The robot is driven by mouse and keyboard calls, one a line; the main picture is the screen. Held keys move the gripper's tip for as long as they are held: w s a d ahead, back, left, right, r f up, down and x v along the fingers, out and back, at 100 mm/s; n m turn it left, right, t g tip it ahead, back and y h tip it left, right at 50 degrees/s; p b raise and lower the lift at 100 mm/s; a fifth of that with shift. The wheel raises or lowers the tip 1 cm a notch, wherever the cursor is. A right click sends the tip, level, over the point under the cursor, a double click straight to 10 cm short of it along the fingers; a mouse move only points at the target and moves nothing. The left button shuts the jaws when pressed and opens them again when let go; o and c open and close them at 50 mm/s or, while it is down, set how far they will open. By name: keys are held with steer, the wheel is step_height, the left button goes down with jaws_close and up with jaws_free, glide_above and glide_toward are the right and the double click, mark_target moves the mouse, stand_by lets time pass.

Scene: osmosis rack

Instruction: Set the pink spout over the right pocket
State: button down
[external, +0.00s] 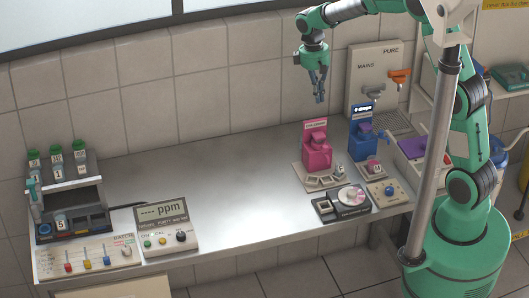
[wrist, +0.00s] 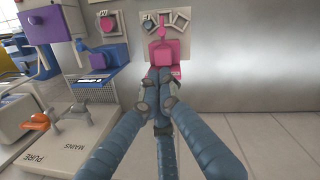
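The pink dispenser (external: 317,146) stands on a pale base (external: 303,181) toward the right of the bench. Several small pockets sit along the base's front. A small pale vial (external: 339,170) stands at the base's right end. The wrist view shows the scene turned round, with the pink dispenser (wrist: 168,53) just beyond my fingertips and the pockets (wrist: 181,20) at the top. The pink spout (wrist: 162,32) points toward the pockets, roughly the middle. My gripper (external: 319,100) hangs well above the dispenser, fingers down, closed together and empty. In the wrist view, my fingers (wrist: 157,82) hide part of the dispenser's back.
A blue dispenser (external: 362,141) with a purple part stands just right of the pink one. A dial box (external: 350,196) and a blue-button box (external: 390,193) sit in front. A wall panel (external: 365,75) has orange and grey taps. The bench's middle is clear.

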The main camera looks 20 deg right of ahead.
mark_target(321, 149)
steer(key=w+a+f+n+g+p, duration=0.1)
steer(key=w+a+f, duration=0.1)
steer(key=a+f, duration=0.4)
steer(key=shift+a+f+h, duration=0.2)
steer(key=shift+f+h, duration=0.2)
steer(key=shift+f, duration=0.55)
steer(key=shift+f, duration=0.1)
steer(key=s+d+f, duration=0.1)
steer(key=f, duration=0.2)
steer(key=s+d+f, duration=0.1)
steer(key=f, duration=0.2)
steer(key=s+d+f, duration=0.1)
steer(key=f, duration=0.2)
steer(key=shift+s+d+f, duration=0.2)
steer(key=shift+s+d, duration=0.6)
